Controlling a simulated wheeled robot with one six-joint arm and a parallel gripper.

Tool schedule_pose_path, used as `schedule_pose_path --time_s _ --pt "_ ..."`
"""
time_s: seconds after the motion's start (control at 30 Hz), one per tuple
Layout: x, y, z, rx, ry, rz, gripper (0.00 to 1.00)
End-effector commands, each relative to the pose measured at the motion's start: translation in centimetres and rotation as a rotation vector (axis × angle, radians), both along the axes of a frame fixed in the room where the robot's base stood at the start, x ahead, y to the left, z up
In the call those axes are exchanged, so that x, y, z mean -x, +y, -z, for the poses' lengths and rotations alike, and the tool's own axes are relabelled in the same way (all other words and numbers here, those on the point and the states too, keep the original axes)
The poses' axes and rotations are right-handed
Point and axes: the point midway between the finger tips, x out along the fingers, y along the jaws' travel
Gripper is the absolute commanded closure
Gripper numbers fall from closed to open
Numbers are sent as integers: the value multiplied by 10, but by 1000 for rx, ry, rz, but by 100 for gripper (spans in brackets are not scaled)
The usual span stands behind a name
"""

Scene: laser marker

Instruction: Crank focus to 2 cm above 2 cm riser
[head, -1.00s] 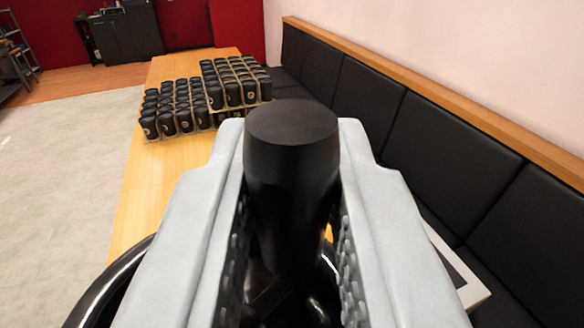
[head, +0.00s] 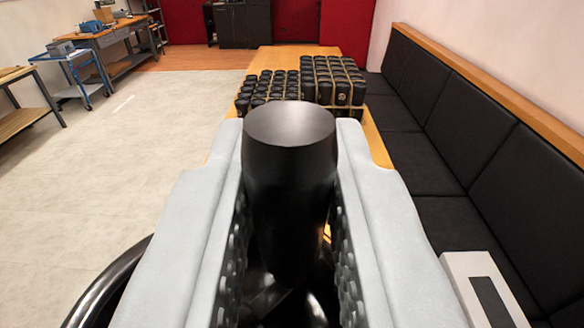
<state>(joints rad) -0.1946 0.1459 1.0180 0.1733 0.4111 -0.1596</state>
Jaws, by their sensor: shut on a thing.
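A black, slightly tapered crank handle (head: 290,185) stands upright in the middle of the head view. My gripper (head: 290,215) is shut on it, with one pale grey finger on each side. Below the handle a glossy black wheel rim (head: 105,285) curves out at the lower left. The rest of the wheel is mostly hidden by my fingers. No riser and no focus scale show in this view.
Ahead is a wooden table (head: 380,145) with rows of black tumblers (head: 335,85). A black cushioned bench (head: 440,165) runs along the right wall. A white box-like part with a dark slot (head: 452,265) is at the lower right. Open floor (head: 120,150) lies left; a blue cart (head: 75,75) stands beyond.

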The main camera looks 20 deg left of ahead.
Motion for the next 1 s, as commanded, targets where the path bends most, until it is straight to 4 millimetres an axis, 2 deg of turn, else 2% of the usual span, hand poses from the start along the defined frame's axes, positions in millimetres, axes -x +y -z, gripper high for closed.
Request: schedule_pose_path --time_s 1.0 --pt "-5 10 0 -1 2 -397 100"
